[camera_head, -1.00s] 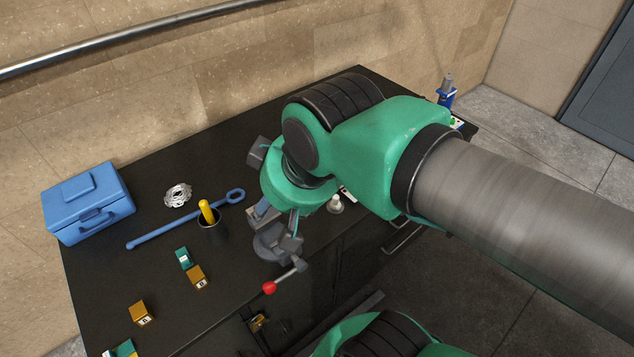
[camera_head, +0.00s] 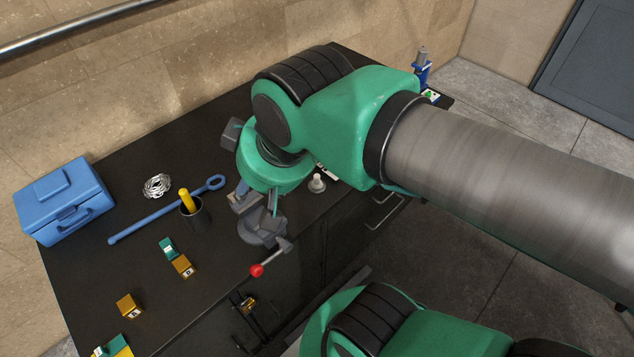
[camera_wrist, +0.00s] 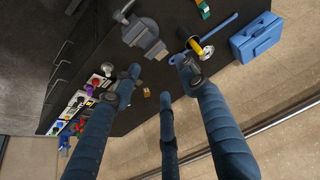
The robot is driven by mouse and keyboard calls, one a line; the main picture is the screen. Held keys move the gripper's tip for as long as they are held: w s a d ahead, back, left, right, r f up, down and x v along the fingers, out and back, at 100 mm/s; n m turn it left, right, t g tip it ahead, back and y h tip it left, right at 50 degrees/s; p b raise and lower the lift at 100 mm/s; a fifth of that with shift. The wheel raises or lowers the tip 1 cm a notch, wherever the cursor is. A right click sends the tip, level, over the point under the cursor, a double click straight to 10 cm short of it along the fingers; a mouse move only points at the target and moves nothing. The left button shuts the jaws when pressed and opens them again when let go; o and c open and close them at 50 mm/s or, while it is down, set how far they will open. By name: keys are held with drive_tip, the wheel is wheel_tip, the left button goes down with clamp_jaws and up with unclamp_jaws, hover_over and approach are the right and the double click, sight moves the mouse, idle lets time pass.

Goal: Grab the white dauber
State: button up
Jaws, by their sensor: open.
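A small whitish piece (camera_head: 317,183), which looks like the white dauber, stands on the black table just right of the vise. It also appears as a pale round spot (camera_wrist: 107,68) in the wrist view, left of one fingertip. My gripper (camera_wrist: 162,82) has its dark blue fingers spread apart, with nothing held between them. It hangs above the table, and its left fingertip overlaps the row of coloured items in the picture. In the head view my arm hides most of the gripper. I cannot tell its height above the piece.
A grey vise (camera_head: 262,228) with a red-ball lever stands close by. A black cup with a yellow handle (camera_head: 187,200), a blue wrench (camera_head: 160,214), a blue toolbox (camera_head: 62,203) and small blocks lie to the left. A white panel with coloured knobs (camera_wrist: 75,105) runs along the table.

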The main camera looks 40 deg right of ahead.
drive_tip(key=shift+w+d, duration=0.1)
drive_tip(key=w+d+f+m+g+p, duration=0.1)
drive_tip(key=w+d+f+g, duration=0.1)
drive_tip(key=w+d+f, duration=0.35)
drive_tip(key=w+d+f+m+g+p, duration=0.1)
drive_tip(key=w+d+f+p, duration=0.1)
drive_tip(key=w+d, duration=0.6)
drive_tip(key=w+d+f+m+g+p, duration=0.1)
drive_tip(key=w+d+f+m+g, duration=0.1)
drive_tip(key=d+f, duration=1.2)
drive_tip(key=shift+d+f+m+g+p, duration=0.3)
drive_tip(key=shift+d+p, duration=0.1)
drive_tip(key=shift+d, duration=0.65)
